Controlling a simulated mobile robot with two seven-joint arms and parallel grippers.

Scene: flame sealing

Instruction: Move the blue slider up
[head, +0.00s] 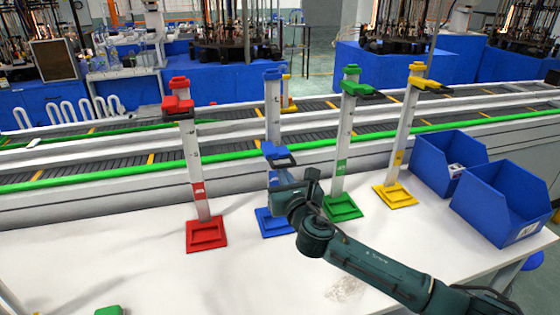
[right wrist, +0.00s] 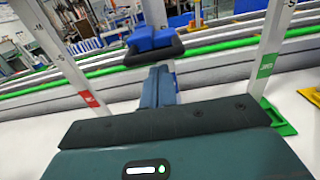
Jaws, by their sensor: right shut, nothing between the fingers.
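The blue slider (head: 272,150), with a dark tab on its front, sits partway up a white post that has a blue top cap (head: 273,74) and a blue base (head: 270,226). The slider also shows near the top middle of the right wrist view (right wrist: 152,42). My right gripper (head: 272,180) is shut and empty in front of the post, a little below the slider. In the right wrist view its closed fingers (right wrist: 158,84) point at the post just under the slider's dark tab; I cannot tell whether they touch it. My left gripper is not in view.
The red slider (head: 178,104), green slider (head: 355,88) and yellow slider (head: 423,83) sit near the tops of neighbouring posts. Blue bins (head: 505,210) stand at the right. A conveyor runs behind. The front left of the white table (head: 130,260) is mostly clear.

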